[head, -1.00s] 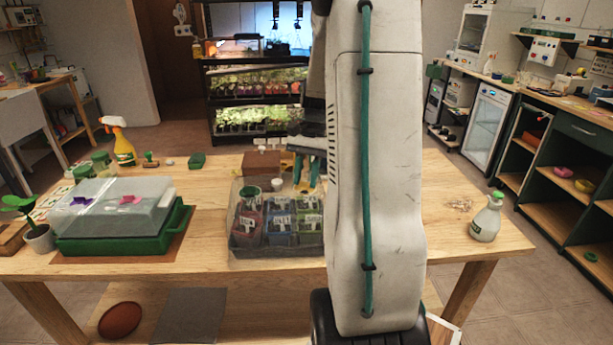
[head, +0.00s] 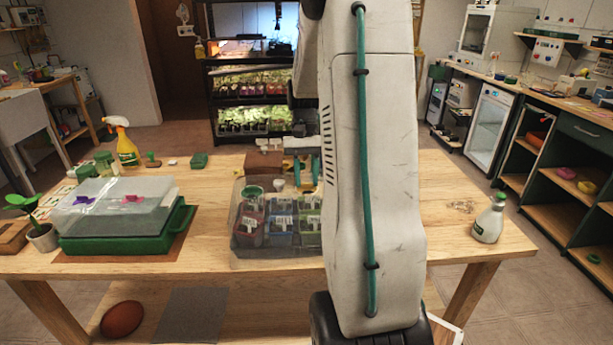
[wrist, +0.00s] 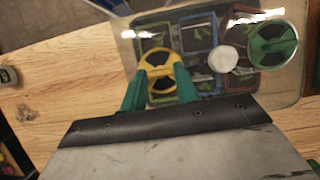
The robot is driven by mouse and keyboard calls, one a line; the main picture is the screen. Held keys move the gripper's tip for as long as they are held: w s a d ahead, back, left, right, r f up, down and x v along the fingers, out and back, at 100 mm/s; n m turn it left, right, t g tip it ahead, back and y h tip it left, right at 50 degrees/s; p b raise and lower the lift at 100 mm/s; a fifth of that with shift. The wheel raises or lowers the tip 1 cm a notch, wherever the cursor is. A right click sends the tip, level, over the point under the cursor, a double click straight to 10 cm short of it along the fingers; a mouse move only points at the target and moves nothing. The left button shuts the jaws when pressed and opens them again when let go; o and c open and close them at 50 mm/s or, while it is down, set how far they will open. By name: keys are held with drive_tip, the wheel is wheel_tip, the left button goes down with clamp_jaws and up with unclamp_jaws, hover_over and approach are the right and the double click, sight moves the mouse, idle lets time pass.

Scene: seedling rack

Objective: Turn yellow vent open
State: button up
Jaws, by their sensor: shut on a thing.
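The yellow vent (wrist: 159,68) is a round, spoked dial with dark sectors on the clear lid (wrist: 125,40) of a seedling tray. My gripper (wrist: 158,84) has its two green fingers on either side of the dial, shut on it. In the head view my gripper (head: 306,172) is at the back right of the lid (head: 240,245), and my arm hides part of it. A green vent (wrist: 272,44) of like shape is on the same lid, also in the head view (head: 253,192). I cannot tell how far the yellow vent is open.
A white round knob (wrist: 222,58) lies between the vents. Seedling pots stand under the lid. A green tray with a clear cover (head: 120,243), a yellow spray bottle (head: 126,150) and a brown block (head: 263,162) are nearby. A white bottle (head: 488,220) stands right, with free table around it.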

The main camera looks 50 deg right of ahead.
drive_tip(key=o, duration=1)
drive_tip(key=v, duration=0.7)
drive_tip(key=shift+d+r, duration=0.2)
drive_tip(key=shift+r, duration=0.15)
drive_tip(key=shift+w, duration=0.1)
drive_tip(key=shift+s+a+f, duration=0.8)
drive_tip(key=shift+a, duration=0.25)
drive_tip(key=s+a+r+n+t+h, duration=0.1)
drive_tip(key=s+a+n, duration=0.2)
drive_tip(key=a, duration=0.7)
drive_tip(key=s+a+r+n+t+h, duration=0.1)
drive_tip(key=s+a+r+n+t, duration=0.1)
drive_tip(key=s+a, duration=0.4)
drive_tip(key=s+a+r+n+t+h, duration=0.1)
drive_tip(key=s+a+n, duration=0.3)
drive_tip(key=a, duration=1)
drive_tip(key=shift+s+a+r+n, duration=0.3)
drive_tip(key=shift+s+a+r, duration=0.1)
drive_tip(key=shift+s+r, duration=0.2)
